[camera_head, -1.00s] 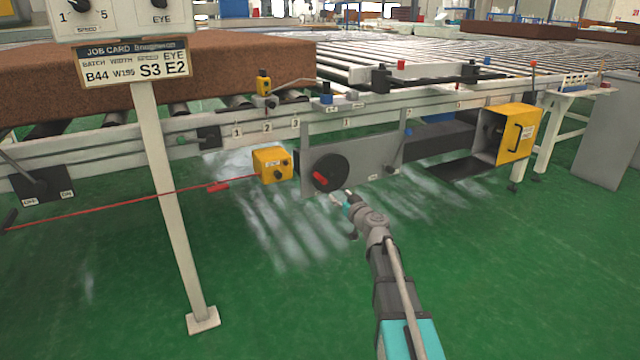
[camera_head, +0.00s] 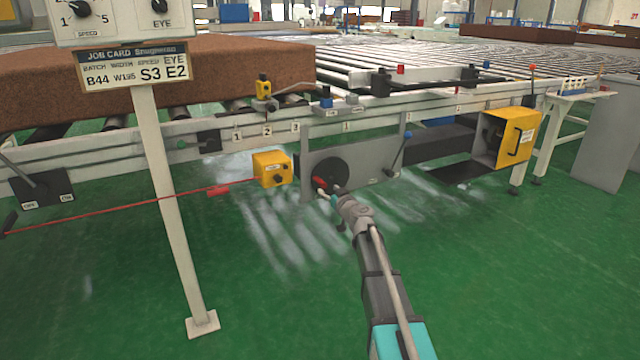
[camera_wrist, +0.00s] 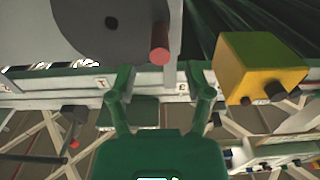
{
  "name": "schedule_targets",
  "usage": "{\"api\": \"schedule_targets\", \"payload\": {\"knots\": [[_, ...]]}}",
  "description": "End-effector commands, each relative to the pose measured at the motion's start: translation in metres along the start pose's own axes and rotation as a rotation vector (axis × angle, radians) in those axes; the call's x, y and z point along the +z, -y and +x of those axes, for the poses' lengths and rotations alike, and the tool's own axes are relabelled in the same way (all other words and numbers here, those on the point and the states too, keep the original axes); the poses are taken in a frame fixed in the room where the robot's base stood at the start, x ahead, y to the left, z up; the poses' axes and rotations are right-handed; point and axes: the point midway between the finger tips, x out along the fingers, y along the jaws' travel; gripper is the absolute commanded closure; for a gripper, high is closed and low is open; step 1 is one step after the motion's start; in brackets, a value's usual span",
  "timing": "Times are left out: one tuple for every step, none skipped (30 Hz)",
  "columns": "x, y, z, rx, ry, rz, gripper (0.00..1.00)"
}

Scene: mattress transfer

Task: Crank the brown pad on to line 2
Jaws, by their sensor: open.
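The brown pad (camera_head: 150,72) lies on the rollers at the left, its right end near the line labels. The number 2 label (camera_head: 267,130) is on the white rail, between labels 1 and 3. A dark crank disc (camera_head: 332,174) with a red handle (camera_head: 319,182) is mounted on a grey plate below the rail. My gripper (camera_head: 328,191) is at the disc's lower edge, close to the red handle. In the wrist view the red handle (camera_wrist: 160,43) stands above and between my open fingers (camera_wrist: 165,90), with nothing between them. Contact with it cannot be told.
A yellow switch box (camera_head: 272,169) hangs left of the disc, with a red cord running left. A blue-knobbed lever (camera_head: 402,152) is to the right. A yellow housing (camera_head: 515,137) stands further right. A job card post (camera_head: 172,200) is at the front left. The green floor is clear.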

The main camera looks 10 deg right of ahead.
Motion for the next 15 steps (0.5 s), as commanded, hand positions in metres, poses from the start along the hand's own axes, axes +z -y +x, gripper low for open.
{"api": "schedule_targets", "payload": {"knots": [[0.0,-0.001,0.012,-0.001,0.0,0.0,0.35],[0.0,-0.001,0.016,-0.001,0.0,0.0,0.35],[0.0,-0.001,0.022,-0.001,0.0,0.0,0.35],[0.0,-0.001,0.027,-0.001,0.0,0.0,0.35],[0.0,-0.001,0.031,-0.001,0.0,0.0,0.35],[0.0,-0.001,0.037,-0.001,0.0,0.0,0.35],[0.0,-0.001,0.041,-0.001,0.0,0.0,0.35],[0.0,-0.001,0.045,-0.001,0.0,0.0,0.35],[0.0,-0.001,0.05,0.0,0.0,0.0,0.35],[0.0,-0.001,0.053,0.0,0.0,0.0,0.35],[0.0,-0.001,0.056,0.0,0.0,0.0,0.35],[0.0,-0.001,0.059,0.0,0.0,0.0,0.35],[0.0,-0.001,0.061,0.0,0.0,0.0,0.35],[0.0,-0.001,0.063,0.0,0.0,0.0,0.35],[0.0,-0.001,0.065,0.0,0.0,0.0,0.35]]}}
